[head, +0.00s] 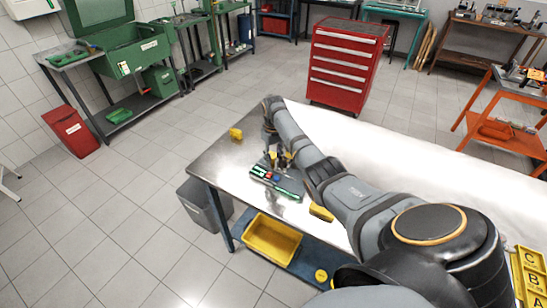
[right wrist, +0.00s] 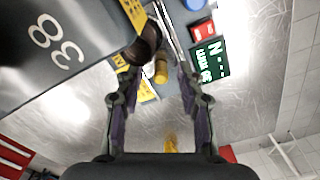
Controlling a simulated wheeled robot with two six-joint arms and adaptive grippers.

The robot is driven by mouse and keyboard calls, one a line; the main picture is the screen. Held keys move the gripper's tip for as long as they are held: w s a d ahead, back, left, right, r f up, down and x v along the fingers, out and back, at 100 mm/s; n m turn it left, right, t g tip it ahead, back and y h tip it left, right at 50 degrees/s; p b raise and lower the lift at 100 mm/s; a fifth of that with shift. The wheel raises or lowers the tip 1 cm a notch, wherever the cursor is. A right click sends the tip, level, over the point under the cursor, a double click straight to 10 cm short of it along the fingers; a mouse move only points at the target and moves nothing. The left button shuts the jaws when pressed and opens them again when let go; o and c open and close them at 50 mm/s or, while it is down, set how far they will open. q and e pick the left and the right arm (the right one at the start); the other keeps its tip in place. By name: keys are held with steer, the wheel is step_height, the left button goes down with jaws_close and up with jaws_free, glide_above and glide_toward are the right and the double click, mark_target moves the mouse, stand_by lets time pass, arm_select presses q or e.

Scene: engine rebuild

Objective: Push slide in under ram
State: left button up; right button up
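The press stands on the metal-topped table. Its dark grey body with white "38" shows in the right wrist view (right wrist: 60,40). Its green panel (head: 277,183) with red and blue buttons faces the table's front; this panel also shows in the right wrist view (right wrist: 208,62). A yellow cylinder (right wrist: 161,69) and a dark brown round end (right wrist: 143,46) are beside the press body. My right gripper (right wrist: 156,105) is open, its fingers apart with the yellow cylinder beyond their gap. I cannot tell slide from ram. My arm hides much of the press in the head view. My left gripper is out of view.
A yellow block (head: 236,134) stands at the table's (head: 215,165) left edge; another (head: 321,212) lies near the front edge. A yellow bin (head: 271,240) is on the lower shelf. A red tool cabinet (head: 346,66) stands behind. The tabletop left of the press is mostly clear.

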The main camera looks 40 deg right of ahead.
mark_target(274, 157)
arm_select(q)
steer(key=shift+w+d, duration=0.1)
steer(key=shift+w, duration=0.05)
arm_select(e)
step_height(274, 157, up, 11)
steer(key=shift+r, duration=0.15)
steer(key=shift+d, duration=0.1)
